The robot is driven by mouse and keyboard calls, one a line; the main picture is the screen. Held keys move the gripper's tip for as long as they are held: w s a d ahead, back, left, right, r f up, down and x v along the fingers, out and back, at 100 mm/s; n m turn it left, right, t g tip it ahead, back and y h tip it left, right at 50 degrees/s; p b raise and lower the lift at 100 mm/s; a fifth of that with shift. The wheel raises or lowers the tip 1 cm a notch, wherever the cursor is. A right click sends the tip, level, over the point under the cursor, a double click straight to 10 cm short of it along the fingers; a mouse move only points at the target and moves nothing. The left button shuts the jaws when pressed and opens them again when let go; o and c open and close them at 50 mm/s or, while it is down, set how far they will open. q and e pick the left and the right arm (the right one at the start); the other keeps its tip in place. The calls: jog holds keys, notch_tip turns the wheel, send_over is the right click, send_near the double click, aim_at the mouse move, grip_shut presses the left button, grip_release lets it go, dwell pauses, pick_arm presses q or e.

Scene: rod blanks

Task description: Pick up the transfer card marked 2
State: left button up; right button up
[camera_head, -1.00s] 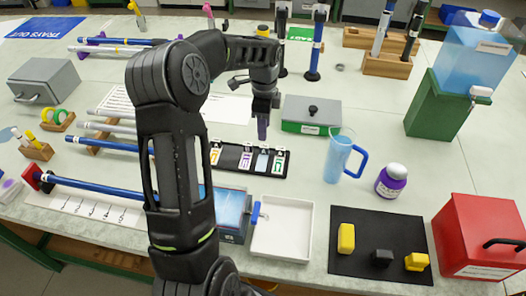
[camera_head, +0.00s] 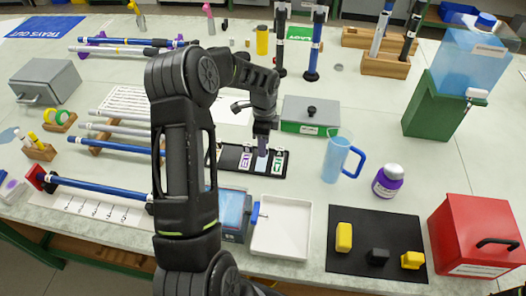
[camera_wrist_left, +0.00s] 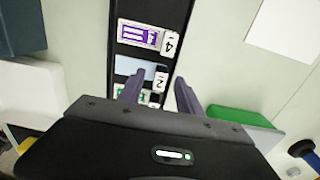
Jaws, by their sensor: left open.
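The card marked 2 (camera_wrist_left: 128,66) has a pale blue-grey face and a white tab with a 2. It sits in the black card holder (camera_wrist_left: 182,12), between a purple card marked 4 (camera_wrist_left: 140,36) and a green card (camera_wrist_left: 119,90). In the head view it shows in the holder as a pale strip (camera_head: 261,164). My left gripper (camera_head: 262,153) points down just over the holder at this card. In the wrist view its two fingers (camera_wrist_left: 158,76) are apart with the 2 tab between them. Whether they touch the card, I cannot tell. My right gripper is not seen.
A grey and green box (camera_head: 308,116) with a black knob stands behind the holder. A blue jug (camera_head: 336,158) is to its right, a white tray (camera_head: 282,228) in front. Open table lies between the holder and the jug.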

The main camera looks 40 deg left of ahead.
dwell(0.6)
pick_arm(q)
grip_shut()
dwell(0.4)
